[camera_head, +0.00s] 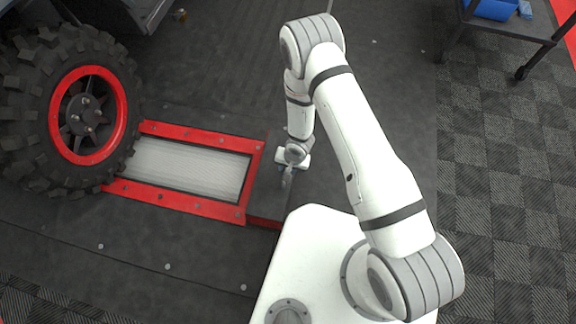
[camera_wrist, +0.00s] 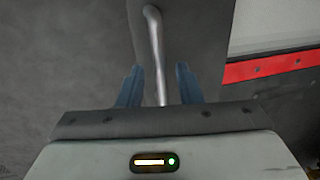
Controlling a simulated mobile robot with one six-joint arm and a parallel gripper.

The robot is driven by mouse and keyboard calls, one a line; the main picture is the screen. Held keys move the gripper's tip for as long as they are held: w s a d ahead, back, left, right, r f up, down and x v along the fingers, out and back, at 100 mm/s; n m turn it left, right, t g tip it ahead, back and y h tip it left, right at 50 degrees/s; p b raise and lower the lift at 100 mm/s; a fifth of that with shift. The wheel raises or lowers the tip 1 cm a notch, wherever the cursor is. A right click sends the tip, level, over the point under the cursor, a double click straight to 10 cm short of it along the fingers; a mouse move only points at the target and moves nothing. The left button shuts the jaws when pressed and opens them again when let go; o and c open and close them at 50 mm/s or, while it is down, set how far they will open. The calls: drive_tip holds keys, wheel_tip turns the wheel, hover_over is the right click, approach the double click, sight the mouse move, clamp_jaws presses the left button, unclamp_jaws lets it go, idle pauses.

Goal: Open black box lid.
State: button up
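The black box lid (camera_wrist: 205,35) is a flat dark panel at the top of the wrist view. In the head view the lid (camera_head: 265,185) lies at the right end of the red-framed roller bed, partly hidden by my gripper. A bare metal bar handle (camera_wrist: 155,45) with a bent end runs down the wrist view over the lid. My gripper (camera_wrist: 158,75) has two blue fingers standing apart, with the handle between them and a visible gap on each side. In the head view my gripper (camera_head: 287,180) points down at the lid's right side.
A red frame (camera_head: 180,199) surrounds the pale roller bed (camera_head: 190,168) on the left. A big knobbly tyre with a red rim (camera_head: 88,115) stands beside it. A dark cart (camera_head: 515,30) with blue items stands at the top right.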

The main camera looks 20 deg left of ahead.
clamp_jaws()
